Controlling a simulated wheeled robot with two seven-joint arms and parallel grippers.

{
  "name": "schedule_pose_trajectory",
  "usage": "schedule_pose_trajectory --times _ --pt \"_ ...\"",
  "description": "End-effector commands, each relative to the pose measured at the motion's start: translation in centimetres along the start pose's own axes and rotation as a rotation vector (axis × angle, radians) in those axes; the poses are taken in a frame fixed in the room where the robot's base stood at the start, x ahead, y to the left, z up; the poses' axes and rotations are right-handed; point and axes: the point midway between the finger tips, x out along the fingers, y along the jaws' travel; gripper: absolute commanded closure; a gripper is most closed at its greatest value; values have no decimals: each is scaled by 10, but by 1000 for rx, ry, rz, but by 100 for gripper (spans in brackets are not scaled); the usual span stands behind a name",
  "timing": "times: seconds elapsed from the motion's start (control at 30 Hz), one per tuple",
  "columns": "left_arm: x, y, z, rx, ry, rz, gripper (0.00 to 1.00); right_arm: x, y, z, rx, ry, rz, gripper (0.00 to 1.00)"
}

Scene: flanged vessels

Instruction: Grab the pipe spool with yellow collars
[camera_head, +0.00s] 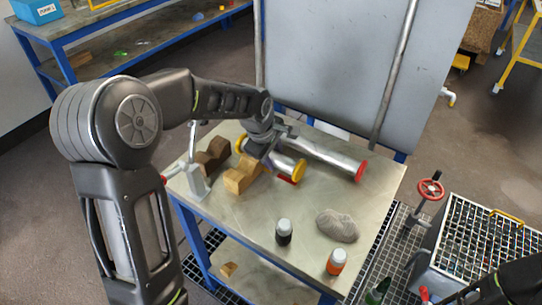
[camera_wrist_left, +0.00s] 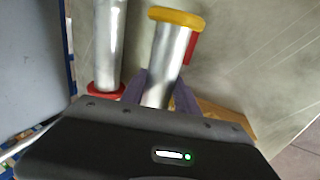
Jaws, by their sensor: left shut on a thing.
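The pipe spool with yellow collars (camera_head: 286,163) is a short silver pipe at the back of the metal table (camera_head: 310,225). One yellow collar shows at its right end and one at its left. In the left wrist view the pipe (camera_wrist_left: 168,62) runs down between the purple-grey fingers, with a yellow collar (camera_wrist_left: 177,18) at the top. My left gripper (camera_head: 268,150) is shut on this spool near its middle; in the left wrist view the gripper (camera_wrist_left: 158,92) straddles the pipe. My right gripper is not visible; only part of a dark arm shows at the lower right.
A longer silver pipe with red collars (camera_head: 335,157) lies just behind the spool. Wooden V-blocks (camera_head: 241,177) stand to its left. A black-bodied bottle (camera_head: 284,233), an orange bottle (camera_head: 336,262) and a grey cloth (camera_head: 337,226) are in front. A grey panel (camera_head: 345,65) rises behind.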

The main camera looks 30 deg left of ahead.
Motion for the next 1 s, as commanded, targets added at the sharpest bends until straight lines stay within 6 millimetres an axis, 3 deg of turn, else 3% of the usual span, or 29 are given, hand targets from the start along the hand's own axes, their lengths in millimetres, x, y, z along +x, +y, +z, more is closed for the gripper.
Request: schedule_pose_trajectory --times 0.27,0.7,1.0 --pt "-20 9 0 0 1 9 100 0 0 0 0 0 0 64" --pt "-88 33 0 0 0 6 100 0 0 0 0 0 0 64" --pt "-96 35 0 0 0 3 100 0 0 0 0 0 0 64"
